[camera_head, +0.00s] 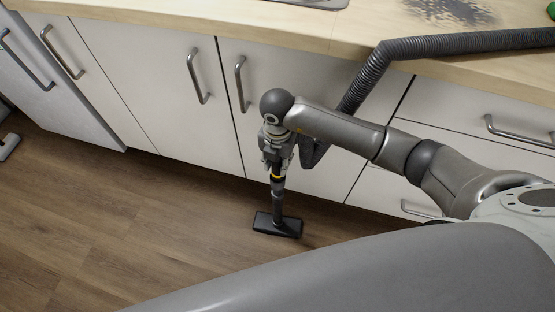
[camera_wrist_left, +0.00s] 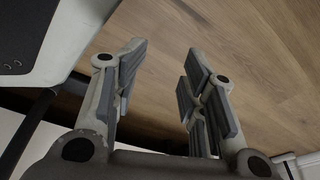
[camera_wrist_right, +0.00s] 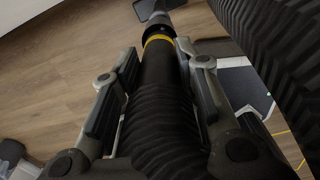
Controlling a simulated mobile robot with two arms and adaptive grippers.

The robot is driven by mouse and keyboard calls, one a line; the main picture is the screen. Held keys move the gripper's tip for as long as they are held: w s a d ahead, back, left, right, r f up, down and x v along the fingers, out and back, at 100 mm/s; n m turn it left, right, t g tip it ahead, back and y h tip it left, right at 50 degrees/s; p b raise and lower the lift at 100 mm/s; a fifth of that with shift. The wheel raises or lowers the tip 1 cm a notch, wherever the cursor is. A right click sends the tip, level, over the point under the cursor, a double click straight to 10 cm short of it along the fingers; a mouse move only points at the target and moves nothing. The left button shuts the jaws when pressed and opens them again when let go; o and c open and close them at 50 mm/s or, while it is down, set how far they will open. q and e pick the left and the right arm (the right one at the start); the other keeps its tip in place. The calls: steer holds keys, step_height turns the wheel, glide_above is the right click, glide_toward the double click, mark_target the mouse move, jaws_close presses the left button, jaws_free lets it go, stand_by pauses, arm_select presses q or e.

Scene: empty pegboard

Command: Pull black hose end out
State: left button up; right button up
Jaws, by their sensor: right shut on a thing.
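The ribbed black hose (camera_head: 450,45) lies over the countertop and hangs down past its front edge, partly hidden behind my right arm. In the right wrist view the black hose end (camera_wrist_right: 162,85) lies between the fingers of my right gripper (camera_wrist_right: 165,62), which is shut on it. The hose end meets a vacuum tube with a yellow ring (camera_head: 278,178). The tube runs down to a flat dark floor head (camera_head: 278,224) at the floor. My right gripper (camera_head: 277,158) is in front of the cabinets. My left gripper (camera_wrist_left: 165,55) is open and empty, outside the head view.
White cabinet doors (camera_head: 180,100) with metal handles stand behind the tube. The wooden countertop (camera_head: 290,25) juts out above them. The wood floor (camera_head: 130,220) left of the floor head is clear. Another hose stretch (camera_wrist_right: 265,50) passes close to the right gripper.

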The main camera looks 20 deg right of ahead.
arm_select(q)
steer(key=shift+s+f, duration=0.15)
steer(key=shift+s, duration=0.15)
arm_select(e)
steer(key=shift+r, duration=0.15)
arm_select(q)
steer(key=shift+s+a+f, duration=0.15)
steer(key=shift+s+f, duration=0.05)
steer(key=shift+s, duration=0.05)
arm_select(e)
steer(key=shift+r, duration=0.2)
